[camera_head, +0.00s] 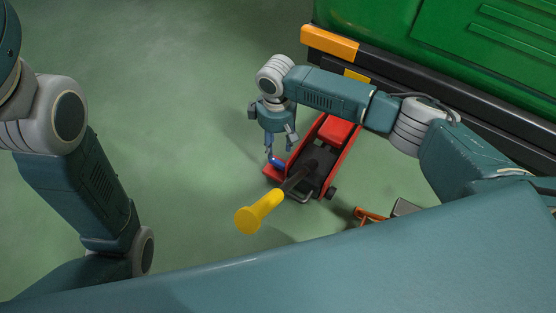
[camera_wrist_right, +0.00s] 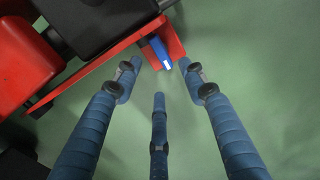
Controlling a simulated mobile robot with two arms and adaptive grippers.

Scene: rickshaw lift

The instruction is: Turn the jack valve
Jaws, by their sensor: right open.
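A red floor jack (camera_head: 327,150) with a black middle stands on the floor, partly under my right arm. The blue jack valve (camera_head: 277,162) sits at its near left corner. It also shows in the right wrist view (camera_wrist_right: 160,52), as a blue piece with a white mark on the red frame. My right gripper (camera_head: 277,147) points down just above the valve. In the right wrist view its blue fingers (camera_wrist_right: 160,90) are spread, with the valve beyond their tips and nothing between them. I cannot tell whether a finger touches the valve. My left gripper is out of view.
A yellow-ended handle (camera_head: 259,212) sticks up from the jack toward me. A green vehicle (camera_head: 450,40) with a black and orange bumper (camera_head: 330,43) stands behind. An orange item (camera_head: 370,215) lies right of the jack. The floor at left is clear.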

